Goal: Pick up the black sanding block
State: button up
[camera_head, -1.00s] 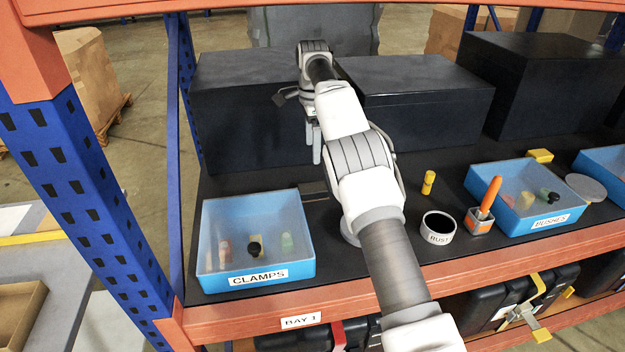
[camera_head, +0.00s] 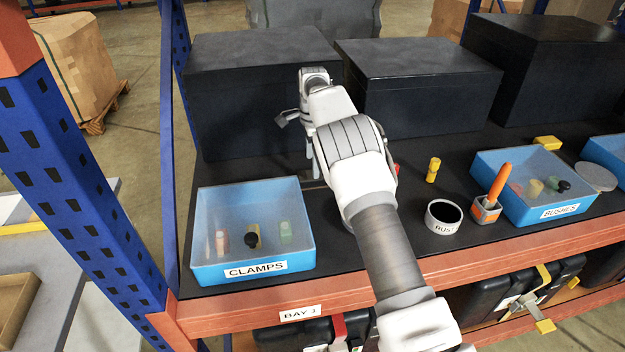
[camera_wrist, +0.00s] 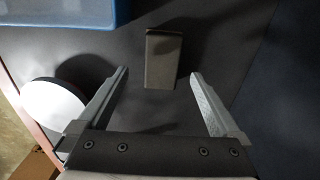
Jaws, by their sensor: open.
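The black sanding block (camera_wrist: 163,60) shows in the wrist view as a dark, brownish-black rectangular block on the dark shelf surface. My gripper (camera_wrist: 160,74) is open, with one finger on each side of the block's near end. The block's far part extends beyond the fingertips, and gaps show on both sides. In the head view my gripper (camera_head: 312,165) points down toward the shelf, behind the blue CLAMPS bin (camera_head: 305,228). I cannot clearly make out the block there.
The blue bin also shows at the wrist view's upper left (camera_wrist: 60,14). A white round object (camera_wrist: 52,108) lies left of my gripper. Large black boxes (camera_head: 420,85) stand behind. To the right are a yellow piece (camera_head: 433,170), a round tin (camera_head: 443,217) and the BUSHES bin (camera_head: 555,212).

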jog(key=shift+w+f+p, duration=0.15)
jog(key=shift+f+p, duration=0.3)
jog(key=shift+f, duration=2.5)
jog(key=shift+r, duration=0.1)
jog(key=c, duration=1.5)
notch_tip(320, 180, up, 10)
jog(key=o, duration=0.8)
jog(key=c, duration=0.5)
